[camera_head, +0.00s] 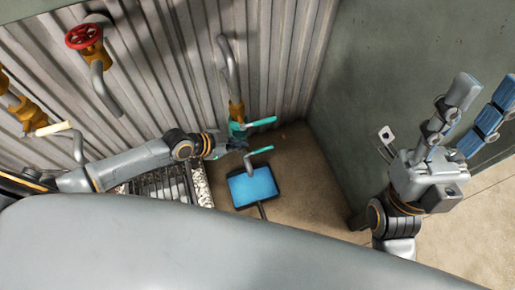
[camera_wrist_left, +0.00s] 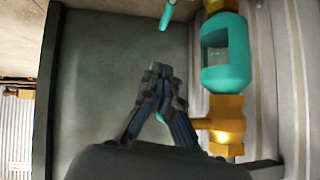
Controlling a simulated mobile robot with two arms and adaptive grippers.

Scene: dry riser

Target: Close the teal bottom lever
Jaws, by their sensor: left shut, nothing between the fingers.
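Two teal levers show in the head view. The upper lever (camera_head: 262,121) sticks out to the right beside a teal valve body (camera_head: 236,129) on the pipe. The lower lever (camera_head: 262,150) sits just below it, on a grey curved stem. My left gripper (camera_head: 236,145) is at the valve, left of the lower lever; contact cannot be told. In the left wrist view its fingers (camera_wrist_left: 160,92) are together and empty, beside the teal valve body (camera_wrist_left: 226,52). A teal lever end (camera_wrist_left: 168,14) shows above them, and a teal sliver behind them. My right gripper (camera_head: 482,95) is open, far right.
A corrugated wall (camera_head: 285,60) stands behind the pipes, and a green-grey wall (camera_head: 360,110) closes the right side. A red wheel valve (camera_head: 83,36) is upper left. A blue panel (camera_head: 252,187) is below the levers. Brass fittings (camera_wrist_left: 227,115) adjoin the valve.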

